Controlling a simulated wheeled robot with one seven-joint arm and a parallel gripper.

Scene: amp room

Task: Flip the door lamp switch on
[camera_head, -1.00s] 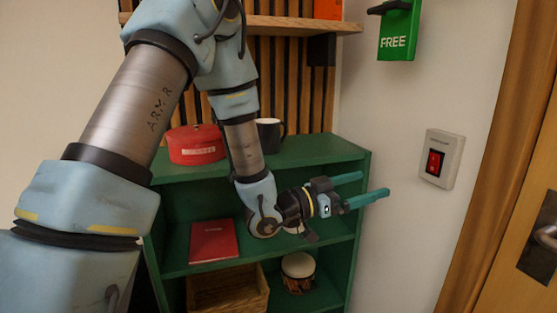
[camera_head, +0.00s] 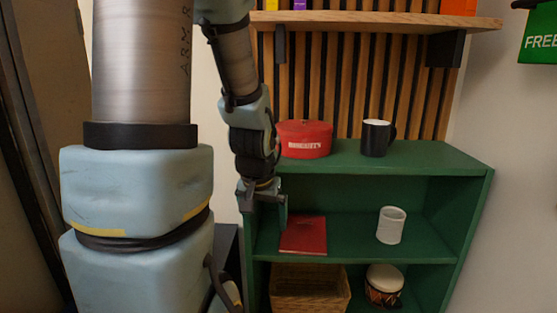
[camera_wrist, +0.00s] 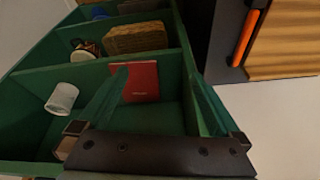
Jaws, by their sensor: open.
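The door lamp switch is not in either current view. My gripper (camera_head: 267,205) hangs in front of the left part of the green shelf in the head view, pointing downward. Only one teal finger shows clearly there. In the wrist view my gripper (camera_wrist: 157,78) has its two teal fingers wide apart with nothing held between them. A red book (camera_wrist: 139,82) on the shelf shows beyond and between the fingers.
The green shelf (camera_head: 420,157) holds a red tin (camera_head: 304,139), a black mug (camera_head: 377,138), a white mug (camera_head: 391,225), a drum (camera_head: 384,284) and a basket (camera_head: 310,288). A green FREE sign (camera_head: 541,40) hangs at right. Bare wall lies right of the shelf.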

